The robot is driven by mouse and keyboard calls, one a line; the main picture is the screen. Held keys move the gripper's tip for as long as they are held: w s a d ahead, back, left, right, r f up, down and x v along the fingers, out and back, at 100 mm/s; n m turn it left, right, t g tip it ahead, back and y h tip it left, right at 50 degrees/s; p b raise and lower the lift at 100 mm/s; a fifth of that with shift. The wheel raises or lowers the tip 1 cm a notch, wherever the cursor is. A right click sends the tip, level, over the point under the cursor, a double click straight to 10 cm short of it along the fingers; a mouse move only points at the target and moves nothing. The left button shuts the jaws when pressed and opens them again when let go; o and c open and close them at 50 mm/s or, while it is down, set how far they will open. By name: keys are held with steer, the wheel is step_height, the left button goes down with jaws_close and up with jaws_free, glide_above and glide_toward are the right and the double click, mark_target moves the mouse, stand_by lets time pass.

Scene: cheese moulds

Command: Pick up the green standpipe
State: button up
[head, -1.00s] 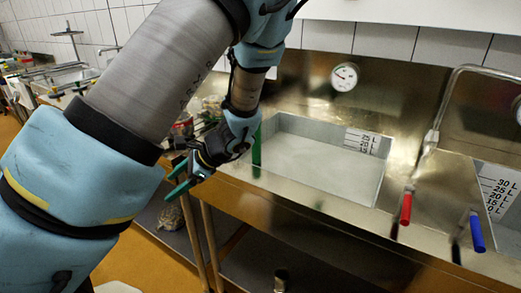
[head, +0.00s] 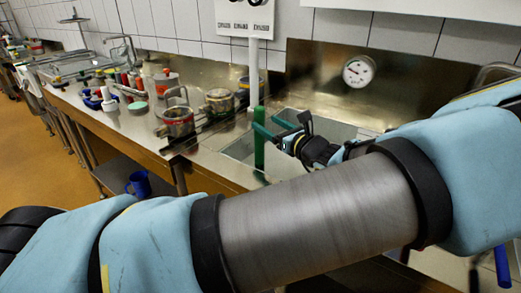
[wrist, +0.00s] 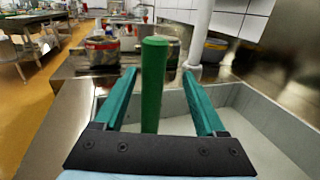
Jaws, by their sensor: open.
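The green standpipe (head: 259,138) stands upright at the left end of the metal sink basin in the head view. In the wrist view the standpipe (wrist: 153,85) rises upright between the two green fingers of my gripper (wrist: 158,78), with a gap visible on each side. In the head view my gripper (head: 268,131) reaches in from the right, its fingers open and level with the upper part of the standpipe. The lower end of the standpipe is hidden by my gripper's mount in the wrist view.
A white pipe (head: 253,70) rises behind the standpipe. The sink wall (wrist: 265,135) lies right of my gripper in the wrist view. A round gauge (head: 358,71) hangs on the back panel.

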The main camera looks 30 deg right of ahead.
steer(key=w+a+p, duration=0.2)
steer(key=w, duration=0.4)
steer(key=shift+f, duration=0.45)
steer(key=shift+w, duration=0.1)
jaws_close()
stand_by(0.9)
